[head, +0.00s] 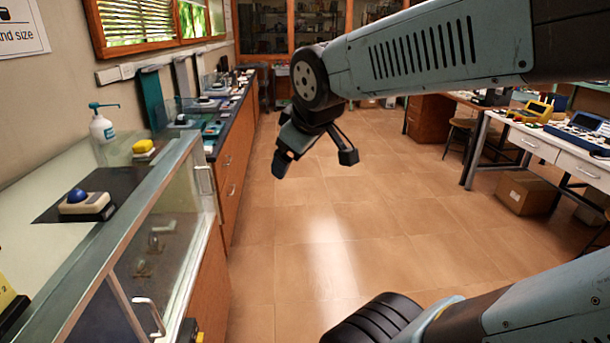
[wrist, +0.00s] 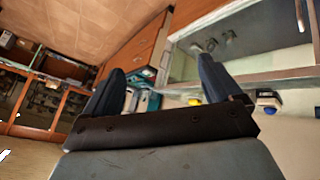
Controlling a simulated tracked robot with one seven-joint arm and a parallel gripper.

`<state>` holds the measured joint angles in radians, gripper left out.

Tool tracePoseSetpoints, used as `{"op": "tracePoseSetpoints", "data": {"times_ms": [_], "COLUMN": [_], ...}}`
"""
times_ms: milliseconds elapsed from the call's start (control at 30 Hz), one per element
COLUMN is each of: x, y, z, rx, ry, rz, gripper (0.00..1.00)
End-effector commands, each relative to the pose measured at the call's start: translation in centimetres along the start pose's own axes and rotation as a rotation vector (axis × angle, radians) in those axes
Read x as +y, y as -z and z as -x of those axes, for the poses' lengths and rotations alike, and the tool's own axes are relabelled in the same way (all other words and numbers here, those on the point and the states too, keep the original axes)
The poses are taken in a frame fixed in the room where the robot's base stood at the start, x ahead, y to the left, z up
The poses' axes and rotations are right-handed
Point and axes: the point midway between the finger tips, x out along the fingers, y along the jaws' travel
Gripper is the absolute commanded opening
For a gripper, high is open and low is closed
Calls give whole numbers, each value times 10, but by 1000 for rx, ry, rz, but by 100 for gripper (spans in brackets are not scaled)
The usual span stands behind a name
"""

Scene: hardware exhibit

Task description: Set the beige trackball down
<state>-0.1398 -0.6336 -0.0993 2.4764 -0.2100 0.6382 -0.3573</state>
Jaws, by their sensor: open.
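The beige trackball (head: 86,206) with a blue ball rests on a dark mat (head: 60,222) on the glass display case at the left of the head view. It also shows small in the wrist view (wrist: 267,101), at the right. My gripper (head: 316,164) is open and empty, in the air over the floor to the right of the case and well apart from the trackball. In the wrist view the two fingers (wrist: 160,85) are spread with nothing between them.
A pump bottle (head: 102,125) and a yellow-topped object (head: 143,148) stand farther back on the case (head: 150,185). A long counter (head: 235,115) with devices runs behind it. A white desk (head: 540,145) and a cardboard box (head: 527,193) are at the right. The middle floor is clear.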

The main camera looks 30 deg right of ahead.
Motion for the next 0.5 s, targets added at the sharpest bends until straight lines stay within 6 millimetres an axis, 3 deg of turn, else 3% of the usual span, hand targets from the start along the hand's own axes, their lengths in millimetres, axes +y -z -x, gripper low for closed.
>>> {"op": "tracePoseSetpoints", "data": {"times_ms": [100,200,300,500], "x": [-20,-34,-45,-48], "y": [-27,-41,-46,-48], "z": [21,31,37,38], "rx": [-76,-125,-153,-163], "ry": [42,69,83,88], "rz": [-275,-428,-510,-537], "gripper": [91,91,91,91]}}
